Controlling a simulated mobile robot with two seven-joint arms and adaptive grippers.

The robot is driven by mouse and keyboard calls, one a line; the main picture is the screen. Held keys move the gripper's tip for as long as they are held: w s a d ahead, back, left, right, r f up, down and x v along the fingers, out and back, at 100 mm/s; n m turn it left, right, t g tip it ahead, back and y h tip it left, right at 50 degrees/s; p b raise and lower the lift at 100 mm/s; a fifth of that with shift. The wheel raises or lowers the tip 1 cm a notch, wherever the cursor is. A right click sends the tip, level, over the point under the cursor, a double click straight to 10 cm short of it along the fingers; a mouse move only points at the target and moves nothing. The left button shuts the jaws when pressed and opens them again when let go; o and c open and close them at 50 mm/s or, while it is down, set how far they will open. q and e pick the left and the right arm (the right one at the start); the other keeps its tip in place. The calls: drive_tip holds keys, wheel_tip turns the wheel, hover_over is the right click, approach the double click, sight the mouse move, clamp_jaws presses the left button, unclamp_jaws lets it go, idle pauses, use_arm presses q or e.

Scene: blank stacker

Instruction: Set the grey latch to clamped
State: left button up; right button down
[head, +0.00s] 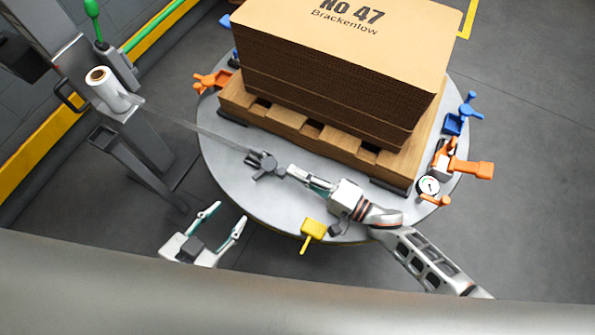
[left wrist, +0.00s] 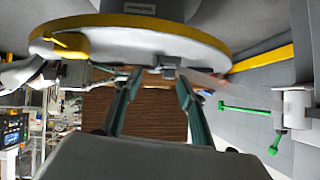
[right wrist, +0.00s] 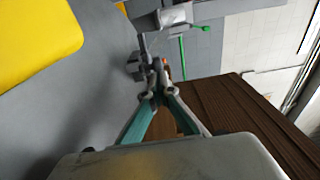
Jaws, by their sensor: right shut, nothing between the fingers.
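The grey latch (head: 263,164) is a small dark grey clamp on the near left part of the round turntable (head: 236,184). The end of a clear film strip (head: 195,128) reaches it. My right gripper (head: 290,170) is shut and empty, its tips just right of the latch, touching or nearly so. In the right wrist view, the latch (right wrist: 136,66) shows just beyond the shut fingertips (right wrist: 156,92). Its exact setting is hard to tell. My left gripper (head: 227,216) is open and empty, in front of the turntable's near left edge. The left wrist view shows its spread fingers (left wrist: 157,82).
A cardboard stack (head: 340,70) on a wooden pallet (head: 300,128) fills the turntable's back. Orange clamps (head: 470,168), blue clamps (head: 458,118), a gauge (head: 428,186) and a yellow part (head: 313,230) sit around its rim. A film roll (head: 112,92) on a post stands left.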

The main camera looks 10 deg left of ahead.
drive_tip(key=shift+s+a+r, duration=0.15)
drive_tip(key=shift+r, duration=0.15)
drive_tip(key=shift+s+a+p, duration=0.15)
drive_tip(key=shift+s+p, duration=0.15)
drive_tip(key=shift+p, duration=0.15)
drive_tip(key=shift+s+a+f+p, duration=0.1)
drive_tip(key=shift+s+a+p, duration=0.15)
drive_tip(key=shift+s, duration=0.2)
drive_tip(key=shift+s+a+f, duration=0.15)
drive_tip(key=shift+s, duration=0.15)
use_arm(q)
drive_tip(key=shift+s+a+f+g+p, duration=0.15)
drive_tip(key=shift+s+a+f, duration=0.15)
drive_tip(key=shift+s, duration=0.2)
drive_tip(key=shift+s+a+f+g+p, duration=0.15)
drive_tip(key=shift+s+a, duration=0.2)
drive_tip(key=shift+s, duration=0.15)
use_arm(e)
drive_tip(key=shift+s, duration=0.15)
drive_tip(key=shift+f, duration=0.1)
drive_tip(key=v, duration=1.2)
use_arm(q)
drive_tip(key=shift+w+r, duration=0.25)
drive_tip(key=shift+w, duration=0.05)
